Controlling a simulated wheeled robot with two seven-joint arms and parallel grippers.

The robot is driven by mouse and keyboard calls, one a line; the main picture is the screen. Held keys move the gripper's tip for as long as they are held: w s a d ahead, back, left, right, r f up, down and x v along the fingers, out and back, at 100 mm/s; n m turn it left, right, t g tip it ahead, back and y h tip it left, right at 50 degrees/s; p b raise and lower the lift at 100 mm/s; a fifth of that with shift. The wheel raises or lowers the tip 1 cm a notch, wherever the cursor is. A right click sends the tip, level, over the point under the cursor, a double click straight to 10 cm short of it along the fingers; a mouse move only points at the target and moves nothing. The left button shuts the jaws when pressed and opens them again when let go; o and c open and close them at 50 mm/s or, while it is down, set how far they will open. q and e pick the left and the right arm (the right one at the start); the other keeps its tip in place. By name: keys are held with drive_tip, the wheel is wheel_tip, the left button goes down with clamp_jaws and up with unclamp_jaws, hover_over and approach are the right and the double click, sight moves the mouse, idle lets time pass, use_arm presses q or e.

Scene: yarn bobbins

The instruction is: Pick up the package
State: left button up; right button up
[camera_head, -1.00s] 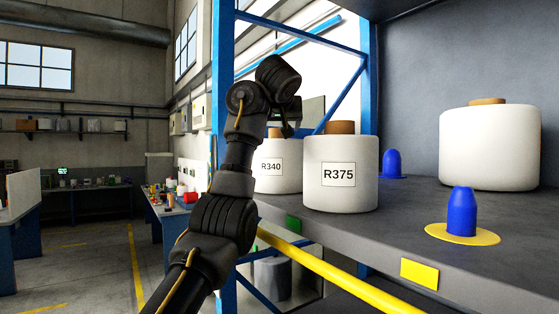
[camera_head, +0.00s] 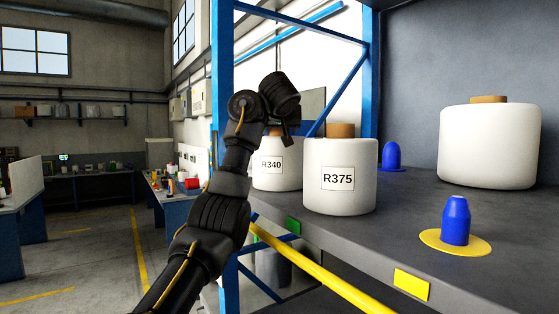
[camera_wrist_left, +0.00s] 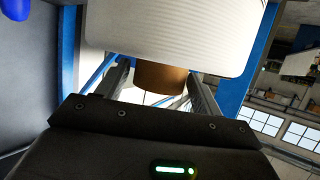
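The packages look like white yarn bobbins with brown cores. Bobbin R340 (camera_head: 272,177) stands on the grey shelf, partly behind bobbin R375 (camera_head: 340,200). A third bobbin (camera_head: 490,148) stands at the right, with no label showing. My left gripper (camera_head: 292,137) is above R340, its fingers mostly hidden by my wrist. In the left wrist view, my left gripper (camera_wrist_left: 163,82) is open, with one finger on each side of a brown core (camera_wrist_left: 160,78). Gaps show beside the core, under a white yarn body (camera_wrist_left: 175,30). The label there is out of sight. My right gripper is not in view.
A blue peg (camera_head: 456,220) on a yellow disc stands empty at the right of the shelf. Another blue peg (camera_head: 391,156) stands behind R375. A blue post (camera_head: 222,70) and a diagonal brace (camera_head: 340,95) are close to my arm. A yellow bar (camera_head: 310,268) runs below the shelf edge.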

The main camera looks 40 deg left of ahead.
use_arm(q)
clamp_jaws()
drive_tip(key=shift+w+a, duration=0.1)
idle(0.3)
drive_tip(key=shift+r, duration=0.1)
drive_tip(key=shift+w+a+r, duration=0.1)
drive_tip(key=shift+w+r, duration=0.05)
drive_tip(key=shift+r, duration=0.55)
drive_tip(key=r, duration=0.6)
drive_tip(key=shift+s+r, duration=0.2)
drive_tip(key=shift+r, duration=1.1)
drive_tip(key=shift+w+f, duration=0.1)
drive_tip(key=shift+w, duration=0.05)
